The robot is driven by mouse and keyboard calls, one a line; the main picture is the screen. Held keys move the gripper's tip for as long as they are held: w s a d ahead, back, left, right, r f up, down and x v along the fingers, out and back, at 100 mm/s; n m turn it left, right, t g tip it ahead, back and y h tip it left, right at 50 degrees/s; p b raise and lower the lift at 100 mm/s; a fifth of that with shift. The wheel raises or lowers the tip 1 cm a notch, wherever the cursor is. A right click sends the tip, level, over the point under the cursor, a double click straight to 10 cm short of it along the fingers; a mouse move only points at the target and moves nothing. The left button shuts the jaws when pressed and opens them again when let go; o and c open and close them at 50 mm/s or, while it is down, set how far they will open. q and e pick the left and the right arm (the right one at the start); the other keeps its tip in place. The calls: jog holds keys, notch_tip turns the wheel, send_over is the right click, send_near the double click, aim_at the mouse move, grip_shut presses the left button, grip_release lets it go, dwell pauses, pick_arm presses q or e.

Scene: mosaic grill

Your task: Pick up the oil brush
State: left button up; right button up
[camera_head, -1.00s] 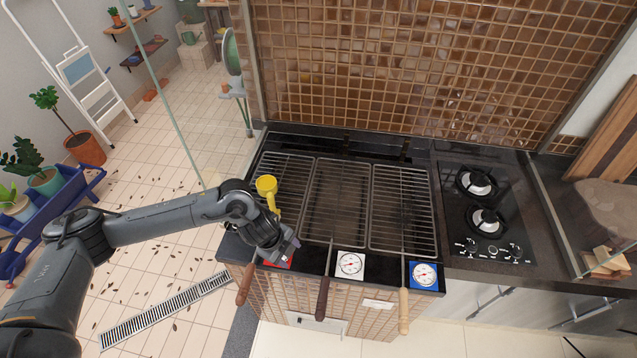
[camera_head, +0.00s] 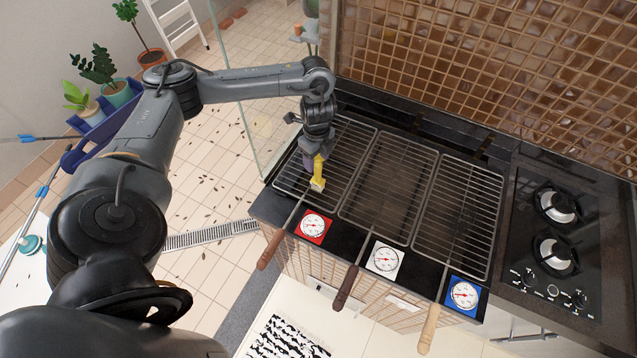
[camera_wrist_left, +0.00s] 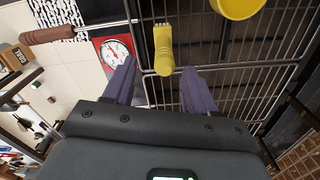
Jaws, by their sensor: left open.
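The yellow oil brush (camera_wrist_left: 163,45) lies on the left grill grate. In the left wrist view its handle points down toward my left gripper (camera_wrist_left: 158,72). The open purple fingers are on either side of the handle's near end, apart from it. In the head view, part of the yellow brush (camera_head: 319,170) shows just below my left gripper (camera_head: 315,150), which points down over the left grate. A yellow cup (camera_wrist_left: 236,6) is partly visible at the top of the left wrist view; in the head view my arm hides it. My right gripper is not in view.
Three grates span the grill; the middle grate (camera_head: 388,187) is clear. Red, white and blue dials (camera_head: 313,226) line the front edge, with wooden handles (camera_head: 270,250) sticking out. A gas hob (camera_head: 555,228) stands right, and a tiled wall (camera_head: 480,75) rises behind.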

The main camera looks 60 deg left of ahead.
aim_at(318, 175)
pick_arm(q)
jog(key=shift+w+a+f+p, duration=0.15)
jog(key=shift+f+p, duration=0.15)
jog(key=shift+f, duration=1.05)
jog(key=shift+w+d+f+p, duration=0.1)
jog(key=shift+f+p, duration=0.15)
jog(key=shift+f, duration=1.05)
jog(key=shift+c, duration=0.5)
grip_shut()
